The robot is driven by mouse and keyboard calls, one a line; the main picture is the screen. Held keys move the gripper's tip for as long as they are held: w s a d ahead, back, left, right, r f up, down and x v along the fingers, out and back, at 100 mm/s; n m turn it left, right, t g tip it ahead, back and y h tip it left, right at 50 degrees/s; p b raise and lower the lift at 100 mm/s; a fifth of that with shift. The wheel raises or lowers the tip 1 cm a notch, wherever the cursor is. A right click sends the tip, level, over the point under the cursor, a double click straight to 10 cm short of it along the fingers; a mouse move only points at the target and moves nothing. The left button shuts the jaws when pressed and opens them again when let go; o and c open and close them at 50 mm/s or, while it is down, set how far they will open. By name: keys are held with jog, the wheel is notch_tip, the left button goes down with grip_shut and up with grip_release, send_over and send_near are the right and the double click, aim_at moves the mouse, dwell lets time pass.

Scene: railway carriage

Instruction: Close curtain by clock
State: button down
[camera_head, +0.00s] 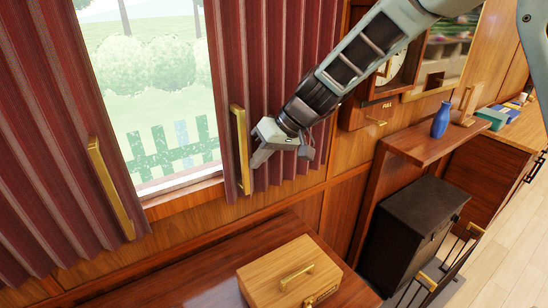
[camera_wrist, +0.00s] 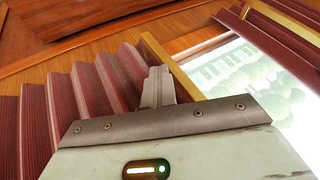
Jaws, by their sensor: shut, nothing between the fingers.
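The red pleated curtain nearer the clock (camera_head: 285,70) hangs at the right side of the window, with a vertical gold handle (camera_head: 241,150) on its left edge. The other red curtain (camera_head: 45,130) hangs at the left with its own gold handle (camera_head: 109,188). A wide gap of bare window lies between them. My gripper (camera_head: 257,160) is shut and empty, just right of the right curtain's handle and in front of its folds. In the wrist view my fingers (camera_wrist: 158,88) are close beside that handle (camera_wrist: 172,68); I cannot tell whether they touch it. My arm partly hides the clock (camera_head: 393,62).
A wooden box (camera_head: 290,275) with a gold handle stands on the table (camera_head: 190,270) below the window. A shelf (camera_head: 425,148) with a blue vase (camera_head: 440,120) and a dark cabinet (camera_head: 412,225) are at the right. The space in front of the window glass (camera_head: 150,80) is clear.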

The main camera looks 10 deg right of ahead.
jog(key=s+a, duration=0.3)
jog(key=a, duration=0.5)
jog(key=s+a, duration=0.4)
jog(key=a, duration=0.5)
jog(key=shift+a, duration=0.25)
jog(key=shift+s, duration=0.1)
